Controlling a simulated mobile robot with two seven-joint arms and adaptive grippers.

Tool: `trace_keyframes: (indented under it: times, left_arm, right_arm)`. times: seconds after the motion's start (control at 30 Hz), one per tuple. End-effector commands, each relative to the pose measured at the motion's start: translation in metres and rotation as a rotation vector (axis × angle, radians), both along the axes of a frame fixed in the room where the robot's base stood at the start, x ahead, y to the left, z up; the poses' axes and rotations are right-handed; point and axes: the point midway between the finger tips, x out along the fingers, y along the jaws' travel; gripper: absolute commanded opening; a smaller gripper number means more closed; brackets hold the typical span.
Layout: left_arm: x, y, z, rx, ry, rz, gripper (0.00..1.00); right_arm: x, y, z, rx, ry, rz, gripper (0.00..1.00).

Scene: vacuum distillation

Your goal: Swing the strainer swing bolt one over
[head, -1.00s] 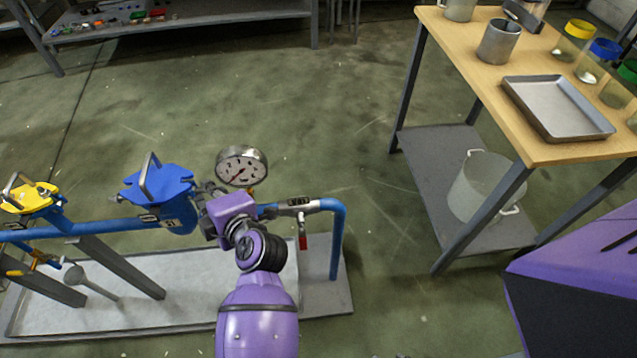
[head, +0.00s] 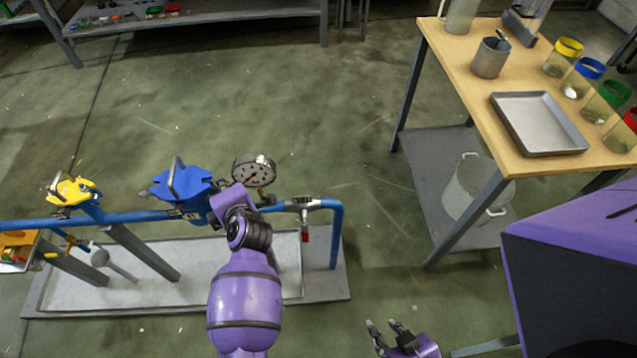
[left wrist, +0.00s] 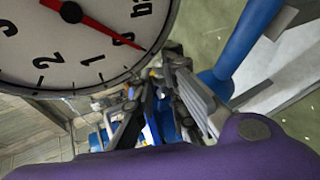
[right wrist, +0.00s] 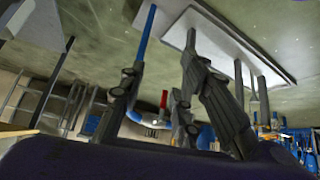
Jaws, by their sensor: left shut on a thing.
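The blue strainer (head: 182,184) stands in the blue pipe line, with a star-shaped lid and a grey bar handle on top. My left gripper (left wrist: 160,88) is at its right side, just below the pressure gauge (head: 254,169). In the left wrist view its fingers close on a small grey metal part, apparently the swing bolt (left wrist: 172,54), mostly hidden by the fingers. In the head view my own wrist hides the fingertips and bolt. My right gripper (head: 386,328) is open and empty over the floor at the bottom, away from the strainer.
A yellow-lidded vessel (head: 72,189) stands left on the same line. A red-handled valve (head: 305,225) is close to the right of my left arm. The wooden table (head: 470,70) holds a tray (head: 540,123) and jars. Open floor lies between.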

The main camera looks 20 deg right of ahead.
Motion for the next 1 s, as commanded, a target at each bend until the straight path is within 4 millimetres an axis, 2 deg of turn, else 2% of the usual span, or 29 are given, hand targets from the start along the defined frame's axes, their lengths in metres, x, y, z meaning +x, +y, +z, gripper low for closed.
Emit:
trace_keyframes:
  times: [0.03, 0.1, 0.13, 0.33, 0.37, 0.43, 0.53, 0.67, 1.0]
  left_arm:
    - [-0.002, 0.006, -0.006, 0.007, 0.012, 0.011, 0.14]
    - [-0.002, 0.007, -0.006, 0.007, 0.012, 0.011, 0.23]
    - [-0.002, 0.007, -0.006, 0.008, 0.011, 0.01, 0.25]
    - [-0.002, 0.005, -0.004, 0.006, 0.007, 0.007, 0.25]
    - [-0.001, 0.004, -0.003, 0.006, 0.006, 0.006, 0.25]
    - [-0.002, 0.003, -0.003, 0.005, 0.006, 0.006, 0.25]
    - [-0.008, 0.002, 0.0, 0.004, 0.005, 0.004, 0.25]
    - [-0.026, 0.0, 0.009, 0.002, 0.006, 0.005, 0.25]
    - [-0.088, -0.007, 0.04, 0.004, 0.007, 0.008, 0.25]
  right_arm:
    - [0.002, 0.001, 0.0, 0.0, -0.003, 0.001, 0.3]
    - [0.002, 0.001, 0.0, 0.0, -0.003, 0.001, 0.3]
    - [0.002, 0.001, 0.0, 0.0, -0.003, 0.001, 0.3]
    - [0.003, 0.001, 0.001, 0.0, -0.005, 0.003, 0.3]
    - [0.005, 0.001, 0.002, 0.001, -0.007, 0.004, 0.3]
    - [0.021, 0.003, 0.005, 0.002, -0.033, 0.014, 0.3]
    - [0.023, 0.004, 0.006, 0.003, -0.036, 0.013, 0.3]
    - [0.022, 0.004, 0.006, 0.004, -0.036, 0.012, 0.3]
    - [0.022, 0.004, 0.006, 0.004, -0.035, 0.011, 0.3]
